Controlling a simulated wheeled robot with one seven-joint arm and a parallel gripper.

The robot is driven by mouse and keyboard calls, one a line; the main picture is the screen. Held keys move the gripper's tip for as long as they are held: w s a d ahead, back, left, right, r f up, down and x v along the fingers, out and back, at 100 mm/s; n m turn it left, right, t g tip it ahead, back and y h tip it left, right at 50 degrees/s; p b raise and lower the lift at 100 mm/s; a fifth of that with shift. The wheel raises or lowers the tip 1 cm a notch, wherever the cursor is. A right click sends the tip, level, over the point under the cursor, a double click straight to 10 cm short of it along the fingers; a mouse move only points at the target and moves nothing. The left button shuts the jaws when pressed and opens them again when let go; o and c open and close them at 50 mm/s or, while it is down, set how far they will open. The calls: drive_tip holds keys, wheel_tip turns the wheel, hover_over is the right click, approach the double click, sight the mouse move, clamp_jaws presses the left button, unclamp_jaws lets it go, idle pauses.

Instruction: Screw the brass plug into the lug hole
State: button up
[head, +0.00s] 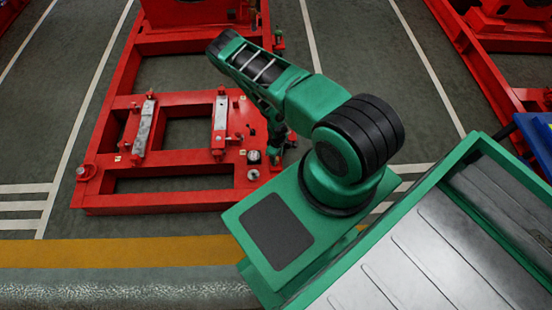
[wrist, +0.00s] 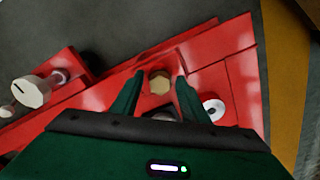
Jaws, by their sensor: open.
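A brass hex-headed plug (wrist: 160,82) shows in the wrist view, standing on the red frame. My gripper (wrist: 160,84) is open, with one green finger on each side of the plug and a gap on both sides. I cannot tell how far the fingertips are above the frame. In the head view my gripper (head: 279,155) points down at the frame's front right corner, and I cannot make out the plug there. A pale ring with a dark centre (wrist: 214,108) lies right of the fingers; I cannot tell whether it is the lug hole.
The red frame (head: 180,196) has raised rails and open bays. A pale slotted cylinder (wrist: 34,90) stands at the left in the wrist view. Grey floor and a yellow strip (head: 120,250) lie in front.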

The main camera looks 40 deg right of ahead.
drive_tip(key=shift+n, duration=0.5)
drive_tip(key=n, duration=0.6)
drive_tip(key=shift+w+d, duration=0.1)
drive_tip(key=shift+w+a, duration=0.1)
drive_tip(key=shift+a, duration=0.1)
drive_tip(key=shift+c, duration=0.2)
clamp_jaws()
idle(0.3)
